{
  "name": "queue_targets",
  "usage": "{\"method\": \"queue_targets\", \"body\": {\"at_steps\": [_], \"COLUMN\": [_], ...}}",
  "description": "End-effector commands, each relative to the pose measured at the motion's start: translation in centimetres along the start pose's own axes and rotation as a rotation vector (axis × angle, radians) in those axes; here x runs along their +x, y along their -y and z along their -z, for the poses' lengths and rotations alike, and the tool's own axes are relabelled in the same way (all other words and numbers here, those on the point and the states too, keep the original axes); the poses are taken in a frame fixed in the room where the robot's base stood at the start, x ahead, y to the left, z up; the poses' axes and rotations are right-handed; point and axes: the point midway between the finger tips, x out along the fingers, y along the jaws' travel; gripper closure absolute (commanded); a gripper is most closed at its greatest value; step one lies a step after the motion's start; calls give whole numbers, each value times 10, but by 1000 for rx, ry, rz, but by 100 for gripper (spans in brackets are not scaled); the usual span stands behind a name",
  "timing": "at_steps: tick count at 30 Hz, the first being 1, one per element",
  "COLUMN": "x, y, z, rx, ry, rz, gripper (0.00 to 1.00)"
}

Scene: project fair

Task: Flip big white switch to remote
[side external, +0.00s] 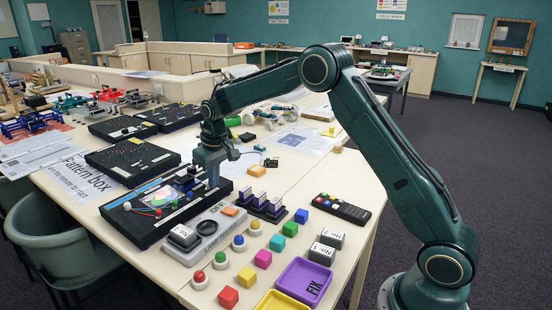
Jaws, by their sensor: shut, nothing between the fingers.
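My gripper (213,183) points down over the right edge of a black panel box (138,232), beside a grey-white unit (217,235). Its fingers are together with nothing seen between them. The box carries a coloured picture and several small coloured knobs and wires. No big white switch can be told apart on it at this size, and my gripper hides part of its right end. The grey-white unit, lettered OFF, has a dark round ring, an orange piece and a white-topped block. I cannot tell whether my gripper touches the box.
Several small dark blocks with pale tops (258,199) stand right of my gripper. A black remote-like handset (340,208), coloured cubes, round buttons and a purple tray (304,281) lie nearer the front. More black panel boxes (132,160) stand behind left.

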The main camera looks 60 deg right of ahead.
Motion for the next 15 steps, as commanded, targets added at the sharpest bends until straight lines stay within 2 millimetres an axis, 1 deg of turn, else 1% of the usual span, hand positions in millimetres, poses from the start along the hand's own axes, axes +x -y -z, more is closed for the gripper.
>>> {"method": "queue_targets", "body": {"at_steps": [15], "x": [11], "y": [0], "z": [-2], "rx": [0], "ry": [1], "rz": [0], "gripper": [100]}}
